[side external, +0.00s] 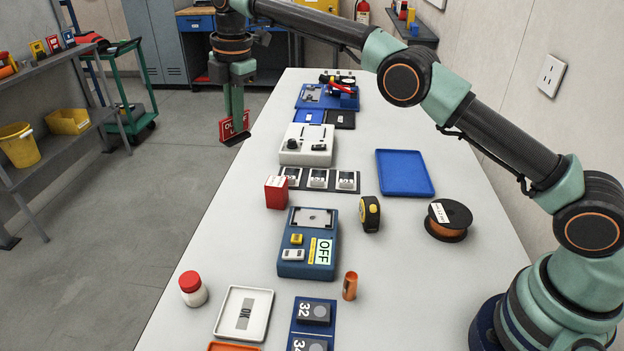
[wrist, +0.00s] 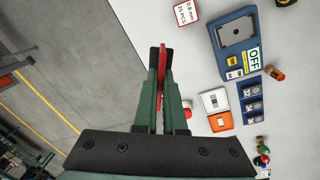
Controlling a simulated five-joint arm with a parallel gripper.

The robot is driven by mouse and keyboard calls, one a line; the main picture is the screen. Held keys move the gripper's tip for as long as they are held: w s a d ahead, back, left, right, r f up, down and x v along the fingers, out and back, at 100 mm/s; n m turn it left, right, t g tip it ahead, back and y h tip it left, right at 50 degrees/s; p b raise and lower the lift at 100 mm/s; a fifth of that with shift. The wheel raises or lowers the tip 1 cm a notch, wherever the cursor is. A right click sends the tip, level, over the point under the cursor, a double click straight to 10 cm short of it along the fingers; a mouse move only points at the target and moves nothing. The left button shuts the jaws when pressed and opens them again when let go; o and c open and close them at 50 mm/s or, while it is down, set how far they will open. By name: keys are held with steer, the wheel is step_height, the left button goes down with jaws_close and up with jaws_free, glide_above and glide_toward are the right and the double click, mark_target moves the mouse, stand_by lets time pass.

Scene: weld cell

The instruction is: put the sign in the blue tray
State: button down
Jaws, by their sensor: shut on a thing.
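The sign (side external: 227,129) is a red plate with white lettering and a dark foot; only part of the lettering shows. My gripper (side external: 234,112) is shut on it and holds it upright in the air, near the left table edge in the side view. In the wrist view, the sign (wrist: 163,60) shows edge-on as a red strip between the fingers of my gripper (wrist: 161,70). The blue tray (side external: 405,193) lies flat and empty on the right of the table, well apart from my gripper. I do not see the tray in the wrist view.
Between sign and tray stand a white device (side external: 306,145), a black strip with several blocks (side external: 332,187) and a red box (side external: 276,193). A yellow tape measure (side external: 370,213) and a wire spool (side external: 448,218) sit in front of the tray. The front right tabletop is clear.

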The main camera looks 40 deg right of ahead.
steer(key=d+m, duration=0.5)
steer(key=d, duration=0.4)
steer(key=m+g, duration=0.2)
steer(key=m, duration=2)
glide_above(402, 172)
step_height(402, 172, down, 19)
steer(key=shift+f, duration=0.2)
steer(key=c, duration=1.2)
jaws_free()
steer(key=shift+f, duration=0.1)
steer(key=shift+c, duration=0.2)
steer(key=shift+o, duration=1.2)
